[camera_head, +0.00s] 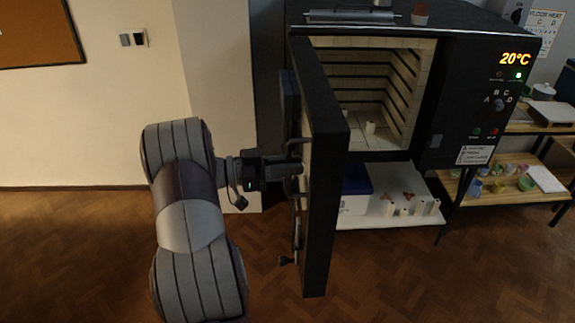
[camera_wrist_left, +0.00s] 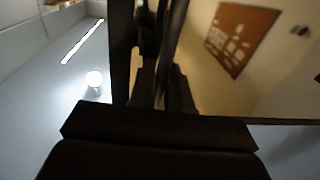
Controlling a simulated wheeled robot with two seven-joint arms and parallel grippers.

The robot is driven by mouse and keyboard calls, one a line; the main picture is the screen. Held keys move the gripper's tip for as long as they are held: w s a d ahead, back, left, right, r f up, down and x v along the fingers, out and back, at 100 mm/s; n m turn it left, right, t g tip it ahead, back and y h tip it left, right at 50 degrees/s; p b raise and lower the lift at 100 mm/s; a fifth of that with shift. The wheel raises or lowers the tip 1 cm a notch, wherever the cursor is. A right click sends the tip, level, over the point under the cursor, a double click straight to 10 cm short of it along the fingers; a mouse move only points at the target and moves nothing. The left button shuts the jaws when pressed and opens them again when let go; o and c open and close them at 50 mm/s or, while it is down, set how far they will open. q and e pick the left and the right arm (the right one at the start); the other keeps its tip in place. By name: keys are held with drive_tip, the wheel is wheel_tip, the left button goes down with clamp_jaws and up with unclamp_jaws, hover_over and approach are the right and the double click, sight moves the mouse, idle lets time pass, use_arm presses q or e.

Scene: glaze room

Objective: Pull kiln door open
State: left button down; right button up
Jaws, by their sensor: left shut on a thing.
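The kiln (camera_head: 460,90) is a black box with a pale brick chamber (camera_head: 372,85) that shows wide open in the head view. Its dark door (camera_head: 325,170) stands swung out toward me, seen nearly edge-on. My left gripper (camera_head: 292,167) is at the door's outer face, on the left side of it, and is shut on the door handle (camera_head: 302,150). In the left wrist view the dark gripper fingers (camera_wrist_left: 160,95) reach up to a dark upright part; the grip itself is hard to make out. My right gripper is not in view.
Under the kiln a white shelf (camera_head: 400,218) holds a blue-lidded box (camera_head: 356,180) and several small posts. A wooden rack (camera_head: 515,186) with small coloured pieces stands at the right. The wooden floor (camera_head: 90,260) at the left is clear.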

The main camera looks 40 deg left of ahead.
use_arm(q)
drive_tip(key=c, duration=1.3)
unclamp_jaws()
drive_tip(key=b+v, duration=0.4)
drive_tip(key=v, duration=0.8)
drive_tip(key=shift+s+a, duration=0.2)
drive_tip(key=shift+a, duration=0.05)
